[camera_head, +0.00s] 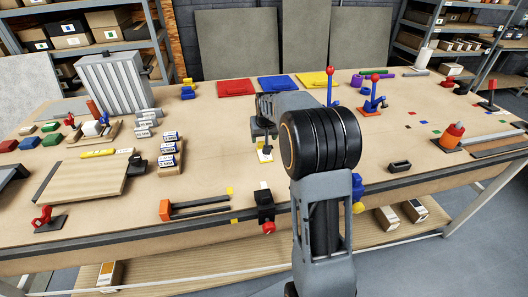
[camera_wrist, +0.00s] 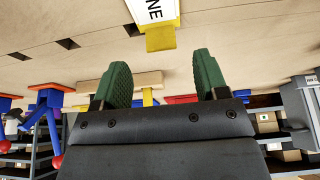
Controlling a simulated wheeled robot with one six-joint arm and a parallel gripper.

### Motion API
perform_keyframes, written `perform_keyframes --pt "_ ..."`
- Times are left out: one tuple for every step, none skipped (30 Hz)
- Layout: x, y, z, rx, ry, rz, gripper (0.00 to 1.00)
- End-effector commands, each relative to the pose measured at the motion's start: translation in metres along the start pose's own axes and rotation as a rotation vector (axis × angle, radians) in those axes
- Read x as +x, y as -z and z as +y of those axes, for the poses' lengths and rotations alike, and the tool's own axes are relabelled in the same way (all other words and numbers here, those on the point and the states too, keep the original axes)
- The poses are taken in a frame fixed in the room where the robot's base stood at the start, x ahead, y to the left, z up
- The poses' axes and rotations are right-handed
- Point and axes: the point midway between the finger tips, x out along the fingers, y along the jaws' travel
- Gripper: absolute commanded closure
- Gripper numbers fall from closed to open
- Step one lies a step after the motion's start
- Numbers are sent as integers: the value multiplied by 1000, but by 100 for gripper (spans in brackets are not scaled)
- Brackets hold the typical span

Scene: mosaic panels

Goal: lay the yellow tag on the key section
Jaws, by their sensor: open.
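A white label with dark letters ending in "NE" and a yellow tab, which looks like the yellow tag (camera_wrist: 160,38), lies just beyond my fingertips in the wrist view. In the head view a small yellow and white piece (camera_head: 265,155) shows on the table under my gripper (camera_head: 264,136). My gripper's two green fingers (camera_wrist: 162,64) are spread apart, with nothing held between them. The tag is only partly in the wrist frame. I cannot tell which surface is the key section.
Red (camera_head: 237,88), blue (camera_head: 278,83) and yellow (camera_head: 316,79) panels lie along the table's back. Blue stands with red knobs (camera_head: 372,103) are to the right of my arm. A slatted grey rack (camera_head: 113,82) stands at left. Bare table lies left of my gripper.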

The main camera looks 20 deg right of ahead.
Motion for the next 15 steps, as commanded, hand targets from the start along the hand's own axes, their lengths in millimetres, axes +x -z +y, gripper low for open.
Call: perform_keyframes --pt "3 0 0 0 0 -1 33" --pt "6 1 0 0 0 -1 33" --pt "11 1 0 0 0 -3 33" --pt "15 2 -1 0 0 -4 33" --pt "19 2 -1 0 0 -3 33" --pt "25 3 -1 0 0 -4 33" --pt "29 3 -1 0 0 -4 33" --pt "33 3 -1 0 0 -3 33" --pt "38 3 -1 0 0 -3 33" --pt "41 3 -1 0 0 -3 33" --pt "44 3 -1 0 0 -2 33" --pt "47 3 -1 0 0 -1 33" --pt "48 3 -1 0 0 -1 33" --pt "49 3 -1 0 0 0 33" --pt "50 3 -1 0 0 0 33"
